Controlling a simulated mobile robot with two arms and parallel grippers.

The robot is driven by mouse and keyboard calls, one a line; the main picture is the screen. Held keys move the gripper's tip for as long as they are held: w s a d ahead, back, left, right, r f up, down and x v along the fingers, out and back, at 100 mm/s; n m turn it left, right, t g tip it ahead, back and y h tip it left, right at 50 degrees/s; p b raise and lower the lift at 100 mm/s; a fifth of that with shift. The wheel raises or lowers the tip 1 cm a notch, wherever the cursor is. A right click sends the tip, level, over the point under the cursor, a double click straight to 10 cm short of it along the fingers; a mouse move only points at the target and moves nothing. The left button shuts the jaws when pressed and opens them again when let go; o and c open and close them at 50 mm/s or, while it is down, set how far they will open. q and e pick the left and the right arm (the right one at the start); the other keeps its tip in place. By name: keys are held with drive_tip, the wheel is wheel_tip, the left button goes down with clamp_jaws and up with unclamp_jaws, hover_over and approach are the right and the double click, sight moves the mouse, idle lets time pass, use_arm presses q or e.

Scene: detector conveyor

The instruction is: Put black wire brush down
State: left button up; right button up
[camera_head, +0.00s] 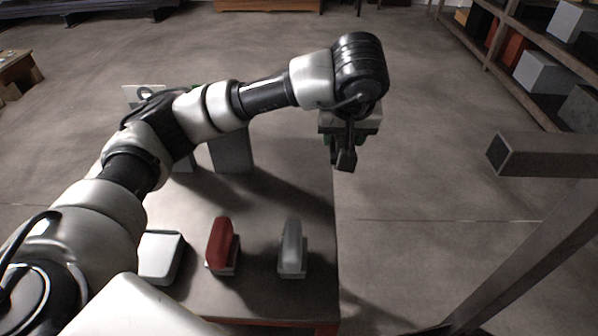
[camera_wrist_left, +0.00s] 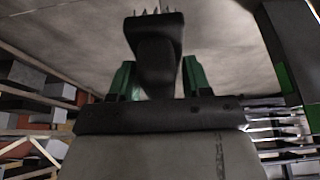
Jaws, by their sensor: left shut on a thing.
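The black wire brush (camera_wrist_left: 157,50) is held between the green-padded fingers of my left gripper (camera_wrist_left: 153,80) in the left wrist view, with its bristles at the top. In the head view the brush (camera_head: 345,160) hangs below my left gripper (camera_head: 343,139), just off the table's right edge and above the floor. The gripper is shut on it. The table (camera_head: 270,190) carries a red-handled brush (camera_head: 221,243) and a grey-handled brush (camera_head: 292,248) near its front. My right gripper is in neither view.
A white-topped block (camera_head: 160,256) sits left of the red brush, and a grey box (camera_head: 232,150) stands farther back, partly behind my arm. A metal frame (camera_head: 540,230) rises at the right. Shelves with boxes (camera_head: 540,70) stand at the back right. The table's right side has bare room.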

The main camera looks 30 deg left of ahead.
use_arm(q)
drive_tip(key=shift+a, duration=0.1)
drive_tip(key=w+a+f, duration=0.1)
drive_tip(key=a+f, duration=0.1)
drive_tip(key=a, duration=0.1)
drive_tip(key=w+a+f, duration=0.1)
drive_tip(key=a+f, duration=0.1)
drive_tip(key=a, duration=0.2)
drive_tip(key=w+a+f, duration=0.2)
drive_tip(key=a+f, duration=0.1)
drive_tip(key=shift+a+p, duration=0.3)
drive_tip(key=shift+a, duration=0.1)
drive_tip(key=shift+f, duration=1.8)
drive_tip(key=o, duration=0.9)
drive_tip(key=shift+c, duration=0.2)
drive_tip(key=shift+f, duration=0.2)
drive_tip(key=v, duration=1.1)
drive_tip(key=shift+s+a, duration=0.25)
drive_tip(key=shift+s, duration=0.15)
drive_tip(key=shift+f, duration=0.1)
